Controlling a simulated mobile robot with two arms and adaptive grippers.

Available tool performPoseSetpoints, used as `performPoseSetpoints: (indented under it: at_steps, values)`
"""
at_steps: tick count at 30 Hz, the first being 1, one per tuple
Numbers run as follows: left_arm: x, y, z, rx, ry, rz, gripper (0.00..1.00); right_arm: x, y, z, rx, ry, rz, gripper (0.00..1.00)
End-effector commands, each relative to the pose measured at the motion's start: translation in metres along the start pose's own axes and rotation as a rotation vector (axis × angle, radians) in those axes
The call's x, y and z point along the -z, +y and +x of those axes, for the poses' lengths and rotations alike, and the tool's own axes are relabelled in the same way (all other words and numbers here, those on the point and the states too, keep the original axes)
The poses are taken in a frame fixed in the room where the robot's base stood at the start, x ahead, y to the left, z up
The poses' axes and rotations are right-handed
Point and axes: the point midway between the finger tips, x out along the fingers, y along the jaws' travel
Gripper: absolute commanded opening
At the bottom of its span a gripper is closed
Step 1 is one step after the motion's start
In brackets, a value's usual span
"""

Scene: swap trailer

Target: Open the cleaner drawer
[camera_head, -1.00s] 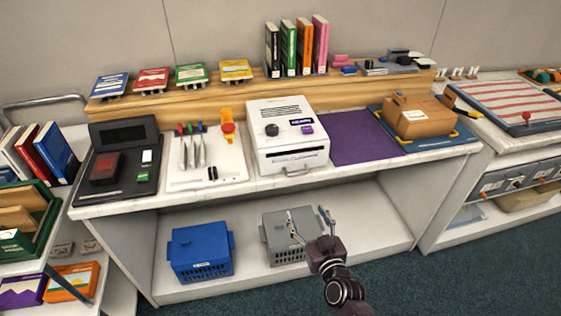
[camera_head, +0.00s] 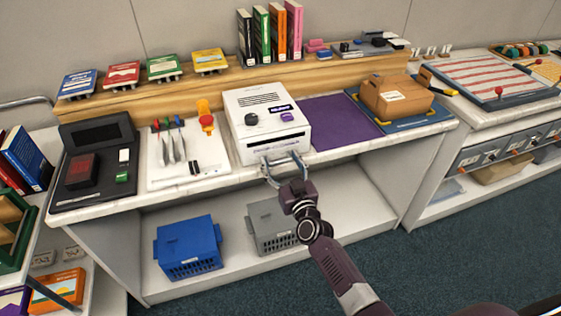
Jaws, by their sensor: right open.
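The cleaner is a white box (camera_head: 265,119) with a dark knob and a purple button on top, standing at the front middle of the counter. A drawer front with a handle is on its lower front face; the handle is now largely hidden behind my gripper, and the drawer looks shut. My right gripper (camera_head: 284,167) is open, its two fingers pointing up at the lower front of the cleaner, around the handle's place. I cannot tell whether the fingers touch the handle. My left gripper is not in view.
A white tool board (camera_head: 216,160) lies left of the cleaner, and a purple mat (camera_head: 335,125) lies right of it. A cardboard box (camera_head: 396,97) sits farther right. Blue (camera_head: 188,245) and grey (camera_head: 262,228) baskets stand on the shelf below. The floor in front is clear.

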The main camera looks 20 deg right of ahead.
Motion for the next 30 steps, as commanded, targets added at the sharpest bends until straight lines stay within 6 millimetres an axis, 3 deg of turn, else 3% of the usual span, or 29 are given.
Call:
performPoseSetpoints:
  at_steps: [7, 20, 26, 30]
  values:
    - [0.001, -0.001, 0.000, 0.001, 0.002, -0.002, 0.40, 0.000, 0.000, 0.000, 0.000, 0.000, 0.000, 0.62]
    - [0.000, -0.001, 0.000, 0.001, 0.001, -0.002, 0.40, 0.000, 0.001, 0.000, -0.001, 0.001, 0.000, 0.14]
    - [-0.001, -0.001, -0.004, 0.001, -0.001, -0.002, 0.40, 0.001, 0.001, -0.006, -0.002, 0.000, -0.001, 0.14]
    - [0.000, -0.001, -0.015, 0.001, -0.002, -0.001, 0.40, 0.003, 0.001, -0.026, -0.001, -0.002, -0.002, 0.14]
